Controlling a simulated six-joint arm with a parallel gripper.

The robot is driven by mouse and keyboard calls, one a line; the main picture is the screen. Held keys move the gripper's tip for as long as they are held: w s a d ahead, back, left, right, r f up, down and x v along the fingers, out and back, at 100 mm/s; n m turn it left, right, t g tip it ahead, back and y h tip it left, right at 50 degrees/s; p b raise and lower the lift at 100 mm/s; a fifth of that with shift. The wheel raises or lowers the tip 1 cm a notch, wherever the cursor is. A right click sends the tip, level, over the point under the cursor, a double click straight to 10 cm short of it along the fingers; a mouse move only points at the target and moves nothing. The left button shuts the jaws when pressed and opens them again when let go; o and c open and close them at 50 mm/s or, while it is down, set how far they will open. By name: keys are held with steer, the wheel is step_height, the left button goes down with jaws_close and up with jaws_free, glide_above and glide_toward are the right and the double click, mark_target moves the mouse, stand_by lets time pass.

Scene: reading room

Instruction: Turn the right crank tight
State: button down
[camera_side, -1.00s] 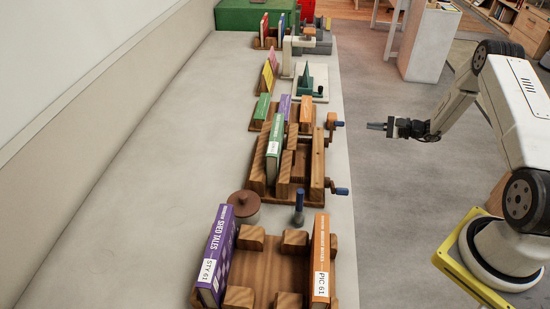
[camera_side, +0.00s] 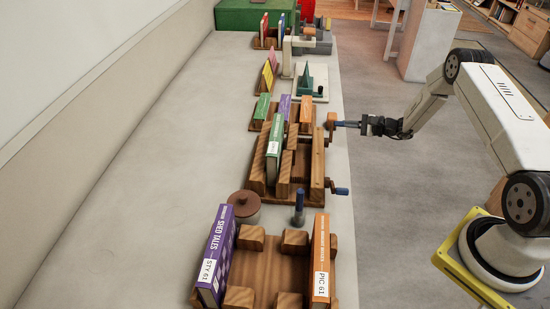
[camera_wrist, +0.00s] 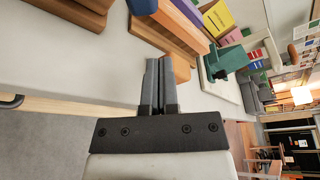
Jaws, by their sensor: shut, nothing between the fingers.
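A wooden book press (camera_side: 257,180) holds a green book (camera_side: 274,140) upright.
A wooden cradle (camera_side: 265,276) with purple and orange books stands nearest. A blue-topped peg (camera_side: 299,207) and a brown-lidded pot (camera_side: 244,207) stand behind it. A green wedge device (camera_side: 308,82) stands beyond the press. The tabletop's left side is clear.

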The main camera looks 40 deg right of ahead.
steer(key=shift+x, duration=1)
steer(key=shift+s+a+r, duration=1.1)
steer(key=shift+s+r, duration=0.05)
steer(key=shift+r, duration=0.1)
steer(key=shift+s+a+r+n+t, duration=0.2)
steer(key=shift+r+n+t, duration=0.1)
steer(key=shift+n, duration=0.2)
steer(key=shift+s+a+n+t+y, duration=0.25)
steer(key=shift+s+a+n+t, duration=0.25)
steer(key=shift+s+a+n, duration=0.95)
steer(key=shift+s+a+n+t+y, duration=0.4)
steer(key=shift+s+a+n, duration=0.45)
steer(key=shift+n, duration=1.1)
steer(key=shift+s+a+n+t+y, duration=0.15)
steer(key=shift+s+a+n+t, duration=0.45)
steer(key=shift+s+a+n, duration=0.85)
steer(key=shift+w+d+f, duration=0.2)
